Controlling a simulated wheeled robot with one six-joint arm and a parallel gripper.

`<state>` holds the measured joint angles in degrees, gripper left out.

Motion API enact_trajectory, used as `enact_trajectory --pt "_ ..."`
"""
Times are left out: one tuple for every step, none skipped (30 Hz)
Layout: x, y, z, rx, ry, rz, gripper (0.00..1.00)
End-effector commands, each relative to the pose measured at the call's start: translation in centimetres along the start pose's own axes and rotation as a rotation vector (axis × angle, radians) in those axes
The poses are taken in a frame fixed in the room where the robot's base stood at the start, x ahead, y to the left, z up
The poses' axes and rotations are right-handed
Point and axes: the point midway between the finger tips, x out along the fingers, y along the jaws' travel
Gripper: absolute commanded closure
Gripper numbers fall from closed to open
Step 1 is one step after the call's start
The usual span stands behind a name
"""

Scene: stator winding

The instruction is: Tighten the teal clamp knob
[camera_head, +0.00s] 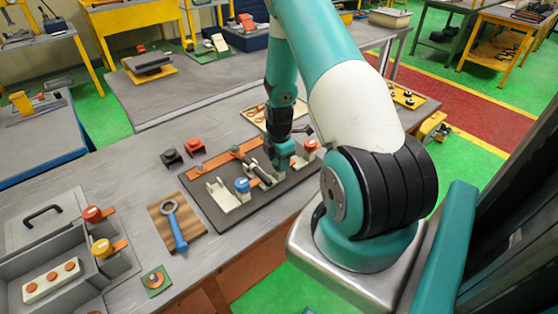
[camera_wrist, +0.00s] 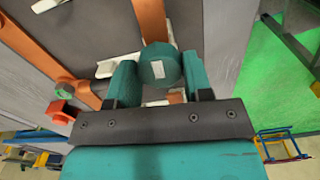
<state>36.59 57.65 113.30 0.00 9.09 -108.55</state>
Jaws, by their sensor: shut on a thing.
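The teal clamp knob (camera_wrist: 162,66) shows in the wrist view as a round teal disc with a small pale mark on its top. It sits between the two teal fingers of my gripper (camera_wrist: 160,82), which are shut on its sides. In the head view my gripper (camera_head: 282,162) reaches down over the dark fixture board (camera_head: 225,215). My gripper and arm hide the teal knob there.
A blue knob (camera_head: 242,186) and a red knob (camera_head: 310,146) stand on cream clamps on the board. A blue-handled wrench (camera_head: 178,232) lies on a wooden board to the left. A grey toolbox (camera_head: 45,265) stands at the front left.

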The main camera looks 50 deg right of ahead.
Motion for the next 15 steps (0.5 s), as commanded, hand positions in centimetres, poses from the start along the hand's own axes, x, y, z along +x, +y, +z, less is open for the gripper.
enact_trajectory --pt "0.12 0.05 0.01 0.027 0.0 0.001 0.78" --pt "0.13 0.05 0.01 0.045 0.0 0.001 0.78" --pt "0.14 0.07 0.01 0.073 0.0 0.002 0.78" --pt "0.14 0.08 0.01 0.097 0.0 0.002 0.78" --pt "0.15 0.08 0.02 0.121 0.0 0.002 0.78" --pt "0.16 0.08 0.01 0.155 0.0 0.002 0.78" --pt "0.18 0.07 0.01 0.182 0.0 0.002 0.78" --pt "0.19 0.07 0.01 0.209 0.0 0.002 0.78" --pt "0.18 0.07 0.01 0.247 0.0 0.002 0.78" --pt "0.17 0.08 0.02 0.275 0.0 0.003 0.78" --pt "0.15 0.09 0.02 0.304 0.0 0.003 0.78" --pt "0.15 0.09 0.02 0.343 0.0 0.003 0.78" --pt "0.15 0.08 0.02 0.371 0.0 0.003 0.78" --pt "0.15 0.08 0.02 0.4 0.0 0.002 0.78" --pt "0.14 0.08 0.02 0.438 0.0 0.002 0.78"
